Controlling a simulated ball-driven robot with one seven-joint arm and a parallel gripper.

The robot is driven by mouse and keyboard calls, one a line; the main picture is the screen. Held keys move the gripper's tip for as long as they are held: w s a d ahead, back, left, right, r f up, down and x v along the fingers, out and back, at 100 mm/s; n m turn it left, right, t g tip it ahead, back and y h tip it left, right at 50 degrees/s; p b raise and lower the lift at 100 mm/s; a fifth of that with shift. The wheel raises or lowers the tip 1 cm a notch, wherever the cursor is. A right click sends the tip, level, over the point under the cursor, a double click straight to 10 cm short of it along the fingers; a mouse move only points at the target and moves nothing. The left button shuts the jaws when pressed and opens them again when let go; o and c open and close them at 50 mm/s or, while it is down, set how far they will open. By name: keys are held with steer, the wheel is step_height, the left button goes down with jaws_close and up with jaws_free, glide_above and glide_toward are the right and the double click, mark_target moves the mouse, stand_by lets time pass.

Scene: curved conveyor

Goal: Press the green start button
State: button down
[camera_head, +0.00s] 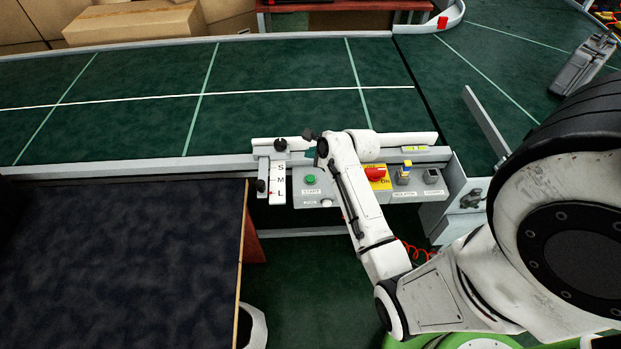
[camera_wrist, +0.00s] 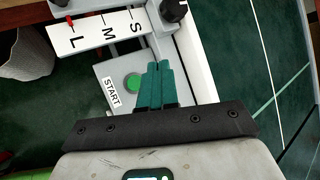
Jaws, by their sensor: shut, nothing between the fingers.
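The green start button (camera_head: 310,179) sits on the grey control panel (camera_head: 327,204), left of my arm in the head view. In the wrist view the green button (camera_wrist: 133,82) lies just left of my gripper (camera_wrist: 158,66), with the START label (camera_wrist: 112,93) beside it. The two teal fingers are together with nothing between them. The fingers overlap the panel close to the button's right side. I cannot tell their height above the panel. In the head view my fingers are mostly hidden by my arm.
A white S-M-L scale plate (camera_head: 279,184) with black knobs stands left of the button. The green conveyor (camera_head: 270,100) runs behind. A dark table (camera_head: 110,260) fills the lower left.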

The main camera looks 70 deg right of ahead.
steer(key=b, duration=0.7)
glide_above(312, 180)
step_height(312, 180, down, 6)
steer(key=shift+f, duration=0.15)
steer(key=shift+f+b, duration=0.45)
steer(key=shift+f, duration=0.65)
